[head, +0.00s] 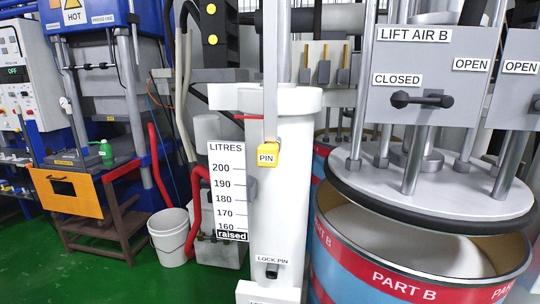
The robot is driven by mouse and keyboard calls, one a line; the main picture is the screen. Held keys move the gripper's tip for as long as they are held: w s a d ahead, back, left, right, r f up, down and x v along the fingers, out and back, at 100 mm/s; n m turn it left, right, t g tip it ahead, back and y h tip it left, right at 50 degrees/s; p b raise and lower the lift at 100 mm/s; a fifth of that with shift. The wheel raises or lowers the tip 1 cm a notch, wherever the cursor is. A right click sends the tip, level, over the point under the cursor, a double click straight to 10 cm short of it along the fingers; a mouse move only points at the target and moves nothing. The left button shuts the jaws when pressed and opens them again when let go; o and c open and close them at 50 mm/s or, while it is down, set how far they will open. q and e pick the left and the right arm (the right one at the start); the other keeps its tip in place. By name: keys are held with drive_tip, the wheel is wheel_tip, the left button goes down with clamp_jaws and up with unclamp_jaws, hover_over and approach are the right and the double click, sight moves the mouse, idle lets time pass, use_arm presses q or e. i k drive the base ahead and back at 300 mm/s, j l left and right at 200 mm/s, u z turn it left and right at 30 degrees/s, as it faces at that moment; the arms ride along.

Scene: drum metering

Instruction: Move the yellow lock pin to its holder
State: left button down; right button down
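The yellow lock pin (269,147), marked PIN, sits at the front of the white upright cylinder (290,190), at the lower end of a flat grey vertical bar (270,70). Lower on the same column is a LOCK PIN label (272,259) with a small dark socket or knob (271,271) under it. I cannot tell whether that dark part is the holder. Another label at the bottom edge is cut off. Neither of my grippers is in view.
A LITRES scale (228,190) stands left of the cylinder, with "raised" at its foot. Right are a PART B drum (385,280), a round plate (440,190) above it and a LIFT AIR B panel (425,75) with a black handle (422,100). A white bucket (172,237) stands left.

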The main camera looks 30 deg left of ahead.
sight(268, 154)
drive_tip(key=l+u, duration=0.1)
drive_tip(key=u, duration=0.35)
drive_tip(key=i+l+u, duration=0.1)
drive_tip(key=u, duration=0.3)
drive_tip(key=l+u, duration=0.25)
drive_tip(key=l, duration=0.5)
drive_tip(key=l+u, duration=0.25)
drive_tip(key=l, duration=0.55)
drive_tip(key=l+u, duration=0.25)
drive_tip(key=l, duration=0.5)
drive_tip(key=k, duration=0.05)
